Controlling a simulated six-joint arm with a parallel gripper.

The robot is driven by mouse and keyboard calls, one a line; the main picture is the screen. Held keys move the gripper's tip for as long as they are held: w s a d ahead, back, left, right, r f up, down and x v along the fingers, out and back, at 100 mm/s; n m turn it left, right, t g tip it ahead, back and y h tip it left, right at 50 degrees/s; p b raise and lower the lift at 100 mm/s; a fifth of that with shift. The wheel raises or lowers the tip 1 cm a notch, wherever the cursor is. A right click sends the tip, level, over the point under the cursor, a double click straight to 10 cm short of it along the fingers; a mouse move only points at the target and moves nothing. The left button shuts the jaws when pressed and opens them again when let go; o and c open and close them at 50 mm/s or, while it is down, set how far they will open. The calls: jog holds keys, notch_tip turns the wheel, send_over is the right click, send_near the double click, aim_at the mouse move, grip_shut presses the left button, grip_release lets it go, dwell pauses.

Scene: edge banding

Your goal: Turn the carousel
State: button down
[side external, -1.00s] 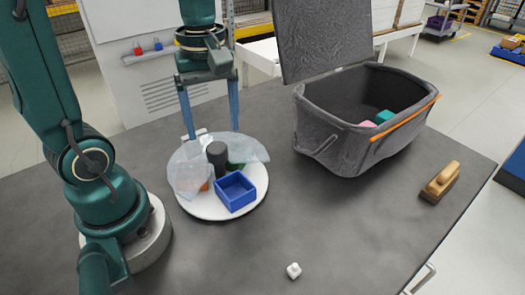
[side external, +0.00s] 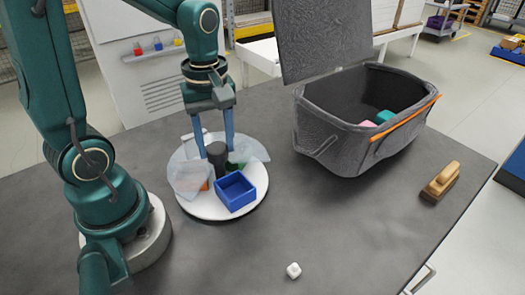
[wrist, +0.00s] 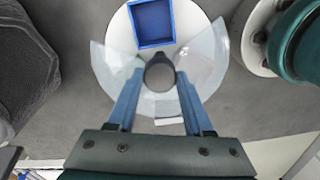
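The carousel (side external: 221,209) is a round white turntable on the grey table, with clear panels and a dark grey central knob (side external: 217,155). A blue square tray (side external: 235,190) sits on its near side. My gripper (side external: 214,150) points down over the carousel, its blue fingers apart. In the wrist view the fingertips of my gripper (wrist: 160,78) stand on either side of the round knob (wrist: 159,75), with what looks like a small gap. Clear panels hide part of the disc. A green thing and an orange thing show faintly behind them.
A dark grey bin (side external: 345,150) with its lid raised stands right of the carousel, with pink and teal things inside. A wooden-handled brush (side external: 440,181) lies at the table's right edge. A small white piece (side external: 293,270) lies in front. The table between is clear.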

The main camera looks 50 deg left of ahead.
dwell(0.4)
jog(key=n, duration=0.5)
jog(key=shift+n, duration=0.3)
jog(key=n, duration=0.5)
jog(key=shift+n, duration=0.3)
jog(key=n, duration=1)
jog(key=shift+n, duration=0.4)
